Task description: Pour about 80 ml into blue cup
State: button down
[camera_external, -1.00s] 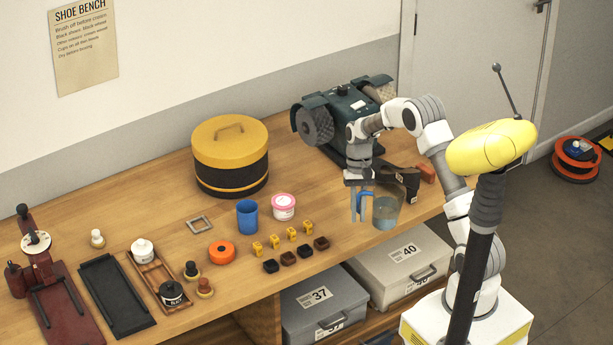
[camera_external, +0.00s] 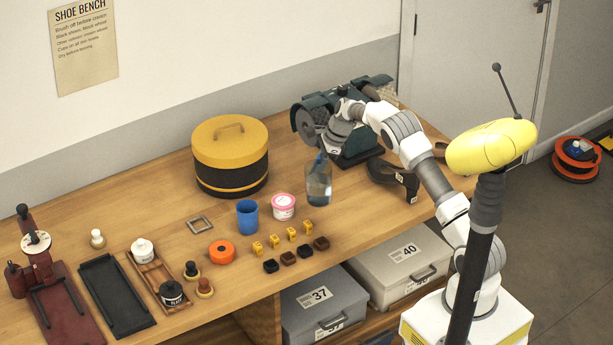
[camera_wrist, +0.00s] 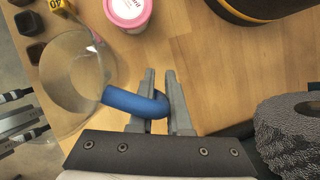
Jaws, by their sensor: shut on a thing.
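The blue cup (camera_external: 247,217) stands upright on the bench, left of the pink-lidded tub. A clear jug (camera_external: 318,187) with a blue handle holds some bluish liquid low in it and looks upright. It also shows at the left of the wrist view (camera_wrist: 72,78). My gripper (camera_wrist: 160,95) is shut on the jug's blue handle (camera_wrist: 135,102). In the outside view my gripper (camera_external: 322,156) is partly hidden by my wrist, with the jug to the right of the blue cup and apart from it. The blue cup is not seen in the wrist view.
A pink-lidded tub (camera_external: 284,206) stands between cup and jug. Several yellow blocks (camera_external: 275,242) and dark blocks (camera_external: 305,251) lie in front. An orange ring (camera_external: 221,252) is left of them. A yellow-black drum (camera_external: 230,157) and grinding machine (camera_external: 350,135) stand behind.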

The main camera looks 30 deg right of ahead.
jog(key=w+a+r+m+t+h+p, duration=0.1)
jog(key=w+a+m+t, duration=0.1)
jog(key=w+m, duration=0.5)
jog(key=shift+w+a+r+h, duration=0.4)
jog(key=shift+a, duration=0.3)
jog(key=shift+s+a+r+t, duration=0.1)
jog(key=shift+r+t, duration=0.05)
jog(key=shift+t, duration=0.15)
jog(key=s+a+r+n+t+h+b, duration=0.1)
jog(key=a+r+n+t+h+b, duration=0.1)
jog(key=a+r+h+b, duration=0.2)
jog(key=shift+s+a+r+t+h, duration=0.3)
jog(key=shift+r+h, duration=0.1)
jog(key=shift+h, duration=1)
jog(key=shift+r, duration=0.1)
jog(key=shift+a+h, duration=0.15)
jog(key=shift+h, duration=0.25)
